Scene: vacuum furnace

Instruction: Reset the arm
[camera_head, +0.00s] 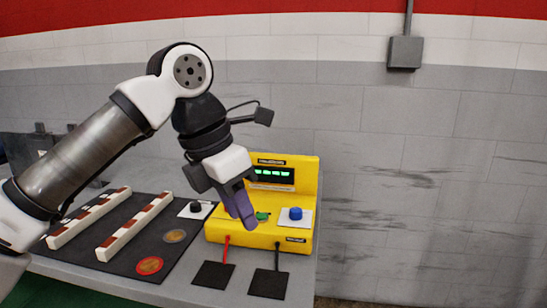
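My arm reaches in from the left and bends down at a white elbow. My gripper (244,216) has purple-grey fingers that point down over the front of the yellow control box (222,231). The fingertips look close to the green button (262,216); I cannot tell whether they touch it. The fingers overlap in this view, so their opening does not show clearly. I see nothing held between them. The box has a lit green display (273,174) and a blue knob (295,213) on a white plate.
Red and black leads run from the box to two dark pads (269,284). The right side is open floor and wall.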

